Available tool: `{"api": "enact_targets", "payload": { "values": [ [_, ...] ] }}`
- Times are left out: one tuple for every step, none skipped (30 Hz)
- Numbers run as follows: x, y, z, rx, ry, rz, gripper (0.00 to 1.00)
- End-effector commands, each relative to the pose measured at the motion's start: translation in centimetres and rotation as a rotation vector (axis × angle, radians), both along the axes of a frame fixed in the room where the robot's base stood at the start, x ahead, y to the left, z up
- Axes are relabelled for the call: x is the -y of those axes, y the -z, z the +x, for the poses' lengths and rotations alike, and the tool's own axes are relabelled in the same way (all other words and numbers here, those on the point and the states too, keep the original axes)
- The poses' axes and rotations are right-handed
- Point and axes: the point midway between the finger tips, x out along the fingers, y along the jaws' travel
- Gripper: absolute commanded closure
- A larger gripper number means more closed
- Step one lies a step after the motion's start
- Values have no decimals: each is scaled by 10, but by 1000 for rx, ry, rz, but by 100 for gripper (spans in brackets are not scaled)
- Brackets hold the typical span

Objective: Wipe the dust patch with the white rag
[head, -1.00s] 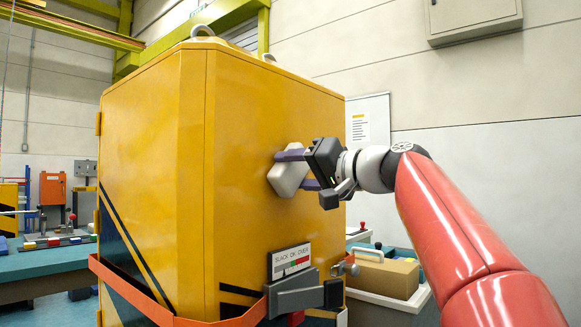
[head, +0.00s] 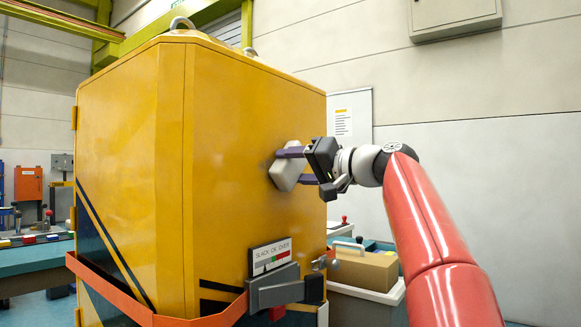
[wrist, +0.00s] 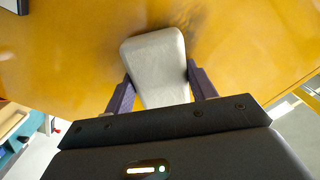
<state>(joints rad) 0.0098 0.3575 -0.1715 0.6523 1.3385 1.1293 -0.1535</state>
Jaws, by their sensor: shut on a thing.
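My gripper (head: 293,166) is shut on the white rag (head: 283,175), a pale rounded block between its two purple fingers. The rag lies at the front face of the yellow cabinet (head: 225,130), right of its middle; firm contact cannot be told. In the wrist view the rag (wrist: 157,65) stands out beyond the fingers against the yellow panel. A dark, smudged dust patch (wrist: 203,22) shows there just beyond and right of the rag's far end. Part of the patch may be hidden behind the rag. In the head view I cannot make the patch out clearly.
The panel around the rag is clear.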

Motion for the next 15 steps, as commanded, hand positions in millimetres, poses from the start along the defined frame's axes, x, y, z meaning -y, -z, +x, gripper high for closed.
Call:
{"api": "enact_targets", "payload": {
  "values": [
    [4, 1, 5, 0, 1, -1, 62],
    [5, 1, 8, 0, 1, -1, 62],
    [7, 1, 10, 0, 1, -1, 62],
    [8, 1, 11, 0, 1, -1, 62],
    [9, 1, 12, 0, 1, -1, 62],
    [11, 0, 13, 1, 1, 0, 62],
    [11, 1, 14, 0, 1, -1, 62],
    [12, 1, 15, 0, 1, -1, 62],
    [12, 0, 15, 0, 0, 0, 62],
    [12, 0, 15, 0, 0, 0, 62],
    [11, 0, 16, 0, 0, 0, 62],
    [10, 0, 16, 0, -1, 1, 62],
    [9, 0, 16, 0, -1, 1, 62],
    [9, 0, 16, 0, -1, 1, 62],
    [9, 0, 15, 0, -1, 1, 62]
  ]
}}
